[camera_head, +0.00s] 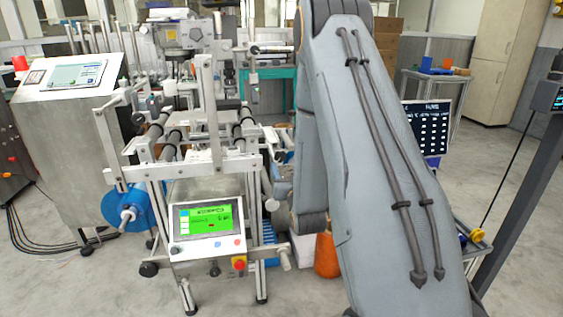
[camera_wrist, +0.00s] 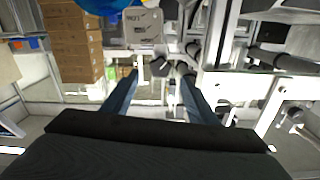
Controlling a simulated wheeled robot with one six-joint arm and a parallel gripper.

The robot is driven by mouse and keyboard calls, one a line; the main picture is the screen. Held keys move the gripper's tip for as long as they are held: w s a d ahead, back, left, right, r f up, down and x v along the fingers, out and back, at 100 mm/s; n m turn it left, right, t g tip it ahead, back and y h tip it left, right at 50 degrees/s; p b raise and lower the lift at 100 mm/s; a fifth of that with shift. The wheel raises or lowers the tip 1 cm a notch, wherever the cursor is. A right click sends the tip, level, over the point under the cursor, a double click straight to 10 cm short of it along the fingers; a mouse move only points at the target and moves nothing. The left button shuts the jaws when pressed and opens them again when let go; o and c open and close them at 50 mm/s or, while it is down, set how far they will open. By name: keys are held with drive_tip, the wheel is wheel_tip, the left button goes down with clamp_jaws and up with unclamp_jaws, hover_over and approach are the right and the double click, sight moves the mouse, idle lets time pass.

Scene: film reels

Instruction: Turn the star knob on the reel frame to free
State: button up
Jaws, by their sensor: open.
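The reel frame (camera_head: 208,160) is a metal stand with rollers, left of my arm in the head view; its bars and rollers also show at the right of the wrist view (camera_wrist: 228,40). In the wrist view a small dark knob-like part (camera_wrist: 160,66), seemingly the star knob, lies between and beyond my fingertips. I cannot tell its turned position. My gripper (camera_wrist: 160,78) is open, its two bluish fingers apart with nothing held between them. In the head view my arm hides the gripper, and I cannot make out the knob there.
A control panel with a green screen (camera_head: 210,220) and a red button (camera_head: 239,263) sits low on the frame. A blue reel (camera_head: 125,207) hangs at its left. A steel console (camera_head: 70,150) stands further left. Cardboard boxes (camera_wrist: 72,45) appear left in the wrist view.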

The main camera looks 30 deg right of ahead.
sight(281, 158)
drive_tip(key=x, duration=0.7)
drive_tip(key=shift+w, duration=0.15)
drive_tip(key=c, duration=1.1)
drive_tip(key=shift+o, duration=0.2)
